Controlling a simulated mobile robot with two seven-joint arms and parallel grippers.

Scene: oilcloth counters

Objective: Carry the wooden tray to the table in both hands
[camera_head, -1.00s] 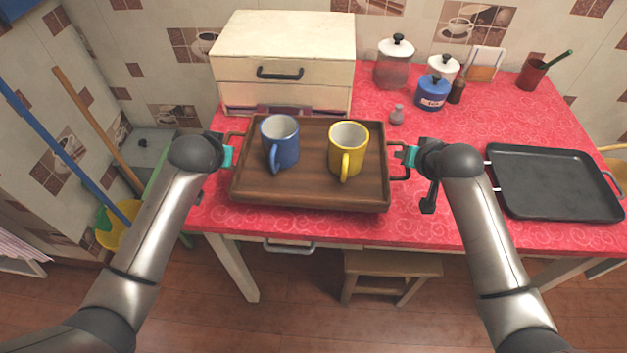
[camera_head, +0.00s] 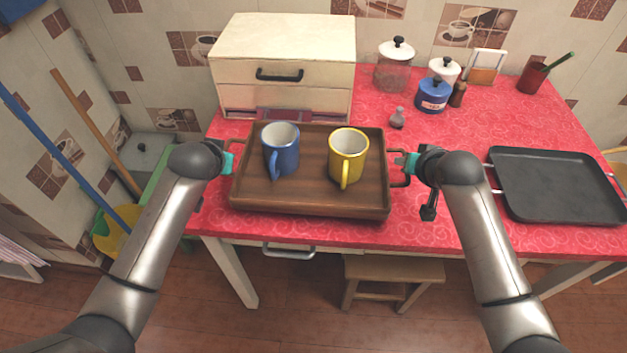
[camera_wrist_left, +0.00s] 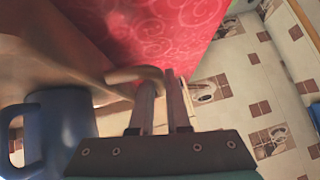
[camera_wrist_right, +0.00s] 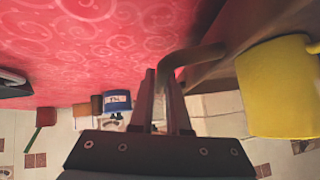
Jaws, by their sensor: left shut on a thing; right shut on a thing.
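The brown wooden tray (camera_head: 310,198) is at the front of the red-covered table (camera_head: 440,222), level or nearly so; I cannot tell whether it touches the cloth. A blue mug (camera_head: 282,155) and a yellow mug (camera_head: 347,160) stand upright on it. My left gripper (camera_head: 229,162) is shut on the tray's left handle, which shows between the fingers in the left wrist view (camera_wrist_left: 140,75). My right gripper (camera_head: 402,163) is shut on the right handle, also visible in the right wrist view (camera_wrist_right: 195,58).
A cream drawer box (camera_head: 285,65) stands close behind the tray. A black baking tray (camera_head: 555,185) lies to the right. Jars, including a blue canister (camera_head: 433,95), and a small bottle (camera_head: 397,118) stand behind. A wooden stool (camera_head: 393,270) is under the table edge.

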